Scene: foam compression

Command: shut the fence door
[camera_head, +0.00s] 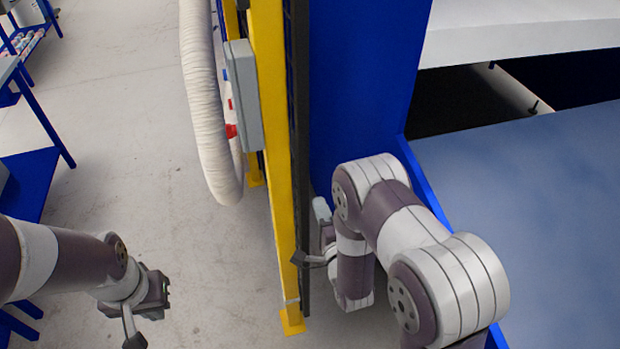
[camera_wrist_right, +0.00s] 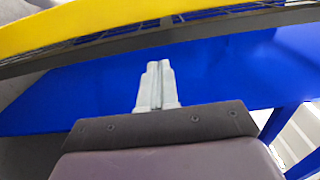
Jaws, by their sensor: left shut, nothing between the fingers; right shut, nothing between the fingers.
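The fence shows nearly edge-on in the head view, with yellow posts (camera_head: 272,130) and a dark upright frame edge (camera_head: 300,120) beside them. I take this dark frame to be the fence door, but I cannot tell how far it stands open. My right gripper (camera_head: 321,210) is shut and empty, just right of the dark frame. In the right wrist view its closed pale fingers (camera_wrist_right: 156,86) point toward a dark bar (camera_wrist_right: 100,52) with mesh and a yellow beam (camera_wrist_right: 90,25). Contact is unclear. My left gripper (camera_head: 152,295) is low on the left, away from the fence, shut and empty.
A grey control box (camera_head: 243,95) with a red button and a pale ribbed hose (camera_head: 203,110) hang on the fence's left side. A blue panel (camera_head: 362,80) and blue-grey surface (camera_head: 540,220) lie right. The floor (camera_head: 120,150) left of the fence is mostly clear.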

